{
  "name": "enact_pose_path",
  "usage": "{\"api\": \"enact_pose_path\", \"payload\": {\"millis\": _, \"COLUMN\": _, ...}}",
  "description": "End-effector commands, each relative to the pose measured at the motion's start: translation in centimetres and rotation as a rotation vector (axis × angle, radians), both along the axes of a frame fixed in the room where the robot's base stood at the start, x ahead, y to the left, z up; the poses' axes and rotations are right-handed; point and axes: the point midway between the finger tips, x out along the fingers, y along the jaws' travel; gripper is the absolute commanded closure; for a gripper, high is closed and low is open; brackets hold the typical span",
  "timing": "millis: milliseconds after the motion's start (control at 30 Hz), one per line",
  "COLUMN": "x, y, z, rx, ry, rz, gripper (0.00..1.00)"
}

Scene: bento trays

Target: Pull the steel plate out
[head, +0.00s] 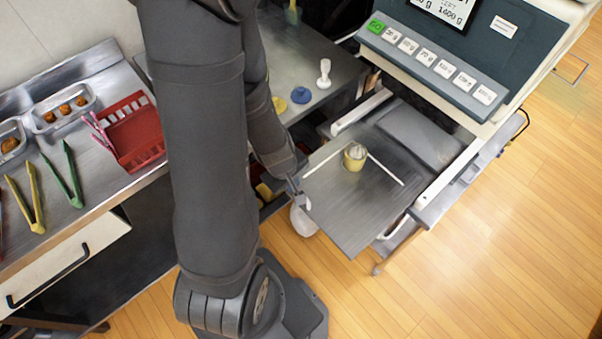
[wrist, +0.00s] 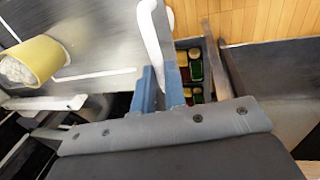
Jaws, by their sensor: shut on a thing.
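The steel plate (head: 345,215) is a flat grey sheet with white lines, extending out of the machine between two white rails. A yellow cup (head: 355,156) with pale contents stands upright on it. My gripper (head: 300,201) is at the plate's left edge, near its front corner. In the wrist view my gripper (wrist: 158,85) is shut at the plate's edge, beside a white curved part (wrist: 153,35); the exact contact is hard to see. The plate (wrist: 105,30) and the cup (wrist: 30,62) are at the upper left there.
The machine with its button panel (head: 430,60) stands behind the plate. A steel counter at left holds a red basket (head: 134,132) and tongs (head: 63,178). A side table carries small coloured items (head: 301,95). Wooden floor (head: 480,270) is clear in front and to the right.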

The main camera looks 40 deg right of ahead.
Motion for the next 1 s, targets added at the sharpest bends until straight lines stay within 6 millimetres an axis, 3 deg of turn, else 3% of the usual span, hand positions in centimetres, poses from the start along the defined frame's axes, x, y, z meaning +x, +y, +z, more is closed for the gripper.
{"api": "enact_pose_path", "payload": {"millis": 467, "x": 0.06, "y": 0.53, "z": 0.00, "rx": -0.001, "ry": -0.001, "rz": 0.000, "gripper": 1.00}}
{"api": "enact_pose_path", "payload": {"millis": 500, "x": 0.06, "y": 0.52, "z": 0.00, "rx": -0.001, "ry": -0.001, "rz": 0.000, "gripper": 0.87}}
{"api": "enact_pose_path", "payload": {"millis": 600, "x": 0.05, "y": 0.52, "z": 0.00, "rx": -0.001, "ry": -0.001, "rz": 0.000, "gripper": 0.67}}
{"api": "enact_pose_path", "payload": {"millis": 1000, "x": 0.05, "y": 0.51, "z": 0.36, "rx": -0.003, "ry": -0.001, "rz": 0.000, "gripper": 0.67}}
